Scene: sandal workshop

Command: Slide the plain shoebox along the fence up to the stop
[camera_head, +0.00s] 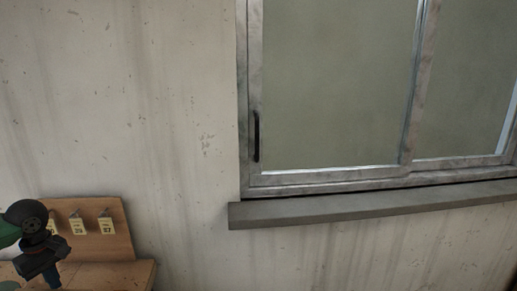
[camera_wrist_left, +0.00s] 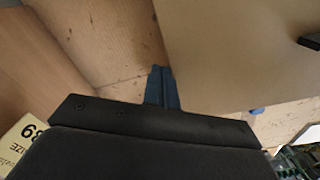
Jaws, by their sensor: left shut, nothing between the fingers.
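The plain shoebox appears to be the large smooth tan surface (camera_wrist_left: 235,50) filling the upper right of the left wrist view. Its left edge runs down close to my fingers. My left gripper (camera_wrist_left: 162,75) is shut and empty, its blue fingers together beside that edge; I cannot tell whether they touch it. In the head view my left gripper (camera_head: 51,279) is low at the left edge, over the wooden bench, and the box is not visible there. I cannot make out the stop. My right gripper is in neither view.
A wooden board (camera_head: 112,218) with hooks and yellow number tags (camera_head: 78,227) stands at the bench's back. A yellow tag (camera_wrist_left: 22,140) shows in the left wrist view. A dark object (camera_wrist_left: 311,42) lies at its right edge. A window sill (camera_head: 350,208) juts from the wall.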

